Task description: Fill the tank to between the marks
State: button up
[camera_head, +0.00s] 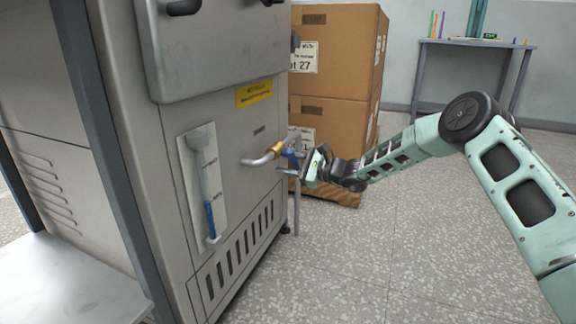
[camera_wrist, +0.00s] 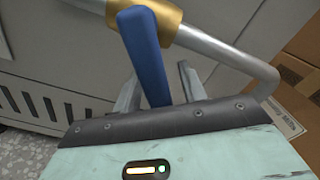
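A grey steel machine (camera_head: 150,120) carries a sight tube (camera_head: 205,185) on a pale plate on its side. Blue liquid (camera_head: 211,220) stands in the tube's lower part; the marks beside it are too small to read. A bent metal pipe (camera_head: 255,160) with a brass valve (camera_head: 278,147) sticks out to the right of the tube. The valve's blue lever (camera_head: 291,156) also shows in the wrist view (camera_wrist: 147,55). My gripper (camera_wrist: 158,82) is at the lever, its fingers on either side. A gap shows between the lever and the right finger.
Stacked cardboard boxes (camera_head: 334,60) stand on a pallet behind my gripper. A small table (camera_head: 475,43) with coloured items is at the back right. A metal shelf (camera_head: 70,285) is at the lower left. The speckled floor at right is clear.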

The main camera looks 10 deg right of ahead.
grip_shut()
jog(key=shift+s+a+r+m+p, duration=0.15)
jog(key=shift+m+p, duration=0.35)
jog(key=shift+p, duration=0.65)
jog(key=m+p, duration=0.2)
jog(key=p, duration=0.1)
jog(key=s+a+f+m+p, duration=0.1)
jog(key=m+p, duration=0.1)
jog(key=p, duration=0.1)
jog(key=s+m+p, duration=0.1)
jog(key=p, duration=0.2)
jog(key=shift+s+a+f+m+p, duration=0.2)
jog(key=shift+s+a+m+p, duration=0.05)
jog(key=shift+a+m+p, duration=0.15)
jog(key=shift+f, duration=0.1)
jog(key=shift+o, duration=0.6)
grip_release()
